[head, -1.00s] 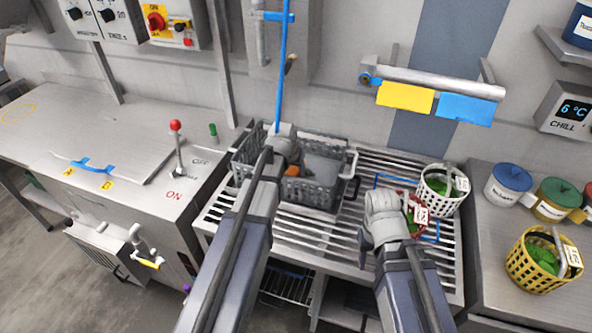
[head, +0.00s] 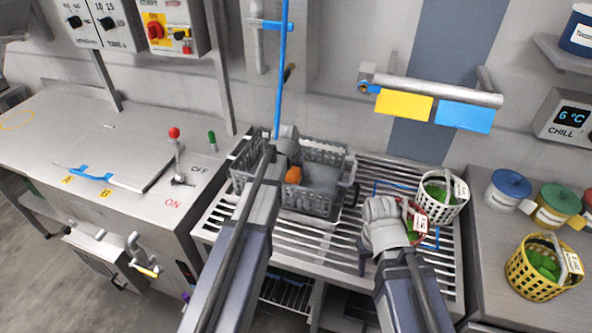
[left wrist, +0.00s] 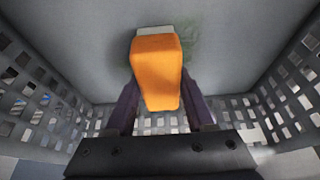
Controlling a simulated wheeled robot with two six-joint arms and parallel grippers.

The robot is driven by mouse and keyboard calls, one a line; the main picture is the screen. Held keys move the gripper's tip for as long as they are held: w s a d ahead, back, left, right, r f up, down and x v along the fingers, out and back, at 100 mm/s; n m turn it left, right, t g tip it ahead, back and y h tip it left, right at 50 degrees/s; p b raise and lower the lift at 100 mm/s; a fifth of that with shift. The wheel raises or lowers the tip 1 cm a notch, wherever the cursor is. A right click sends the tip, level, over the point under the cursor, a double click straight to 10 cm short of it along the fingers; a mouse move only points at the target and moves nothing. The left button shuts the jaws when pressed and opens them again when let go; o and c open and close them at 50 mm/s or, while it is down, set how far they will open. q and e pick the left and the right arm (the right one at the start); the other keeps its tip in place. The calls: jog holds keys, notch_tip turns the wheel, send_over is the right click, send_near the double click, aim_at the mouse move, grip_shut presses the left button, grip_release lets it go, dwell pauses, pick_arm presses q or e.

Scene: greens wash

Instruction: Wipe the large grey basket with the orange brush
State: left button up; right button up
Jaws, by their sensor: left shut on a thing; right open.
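The large grey basket (head: 326,206) stands on the slatted rack, with perforated side walls and a smooth floor. The orange brush (head: 293,175) shows inside it, partly hidden by my left arm. In the left wrist view the brush (left wrist: 157,72) is held between the purple fingers of my left gripper (left wrist: 158,108), its pale end against or close to the basket floor. A faint greenish smear (left wrist: 188,40) lies on the floor beside that end. My left gripper (head: 289,160) is shut on the brush inside the basket. My right gripper (head: 366,250) is open over the rack, right of the basket.
A red basket (head: 416,226) with greens sits beside my right gripper and a white basket (head: 440,198) behind it. A yellow basket (head: 522,273) and lidded pots (head: 507,188) stand on the right counter. A red-knobbed lever (head: 175,150) stands on the left counter.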

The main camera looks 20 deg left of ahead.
aim_at(288, 176)
pick_arm(q)
jog(key=shift+s+f, duration=0.1)
jog(key=shift+s, duration=1.5)
pick_arm(e)
jog(key=shift+f, duration=0.1)
pick_arm(q)
jog(key=shift+a, duration=0.15)
jog(key=shift+w+a, duration=0.15)
jog(key=shift+a, duration=0.6)
jog(key=shift+w+d, duration=0.1)
jog(key=shift+w, duration=1.8)
pick_arm(e)
jog(key=shift+f, duration=0.1)
pick_arm(q)
jog(key=shift+s, duration=0.1)
